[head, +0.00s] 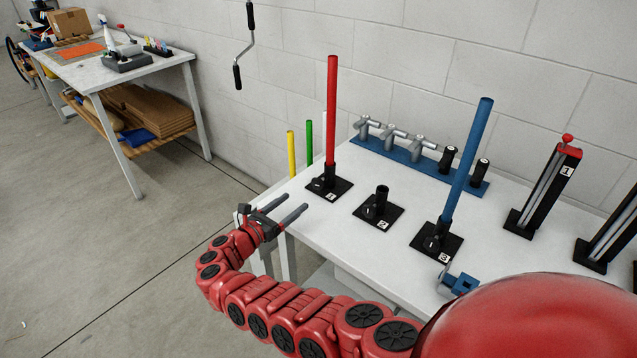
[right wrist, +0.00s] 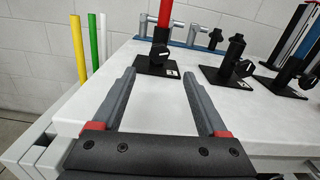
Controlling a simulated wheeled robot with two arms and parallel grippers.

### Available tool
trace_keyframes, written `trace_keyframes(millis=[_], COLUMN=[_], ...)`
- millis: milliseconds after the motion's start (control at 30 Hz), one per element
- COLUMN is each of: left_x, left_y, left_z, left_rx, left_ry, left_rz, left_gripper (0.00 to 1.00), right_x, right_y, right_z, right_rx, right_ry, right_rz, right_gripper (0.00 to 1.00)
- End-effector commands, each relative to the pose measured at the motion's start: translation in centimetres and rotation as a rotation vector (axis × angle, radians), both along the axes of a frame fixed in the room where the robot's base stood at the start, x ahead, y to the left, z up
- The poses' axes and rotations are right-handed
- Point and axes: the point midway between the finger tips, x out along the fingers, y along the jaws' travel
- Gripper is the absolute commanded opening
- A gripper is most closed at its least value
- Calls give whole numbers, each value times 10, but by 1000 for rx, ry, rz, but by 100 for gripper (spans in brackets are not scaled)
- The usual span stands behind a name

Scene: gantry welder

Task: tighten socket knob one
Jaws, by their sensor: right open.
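Socket one (head: 342,186) is a black square base labelled 1 with a short tube on the white table. A red pole (head: 332,105) stands upright in it. Its dark knob (head: 316,184) is on the side of the tube facing my right gripper. In the right wrist view the knob (right wrist: 159,54) shows just beyond and between the fingertips. My right gripper (head: 297,206) is open and empty, near the table's left edge, short of the knob and apart from it. In the right wrist view the gripper (right wrist: 158,72) has both grey fingers spread. My left gripper is not in view.
Socket two (head: 380,211) is empty; socket three (head: 437,243) holds a blue pole (head: 468,160). A blue rack (head: 400,153) with grey clamps stands at the back. Yellow (head: 291,155) and green (head: 309,142) poles stand beside the table. A numbered black stand (head: 545,190) is at right.

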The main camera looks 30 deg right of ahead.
Motion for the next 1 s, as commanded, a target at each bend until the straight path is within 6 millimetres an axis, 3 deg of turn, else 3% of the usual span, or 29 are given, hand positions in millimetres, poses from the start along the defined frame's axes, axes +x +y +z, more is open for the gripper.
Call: trace_keyframes(millis=[200, 433, 633, 933, 1000], left_x=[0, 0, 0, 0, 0], left_y=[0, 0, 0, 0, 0], left_z=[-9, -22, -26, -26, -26], left_rx=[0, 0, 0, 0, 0], left_ry=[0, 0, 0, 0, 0], left_rz=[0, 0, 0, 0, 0], left_gripper=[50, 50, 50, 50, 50], right_x=[17, 31, 35, 36, 36], right_y=[-51, -92, -108, -110, -110], right_z=[-2, -2, -2, -1, -1], right_rx=[1, 0, 2, 4, 4], right_ry=[-3, -2, -2, -1, -1], right_rz=[1, 3, 2, 3, 3], right_gripper=[76, 76, 76, 76, 63])
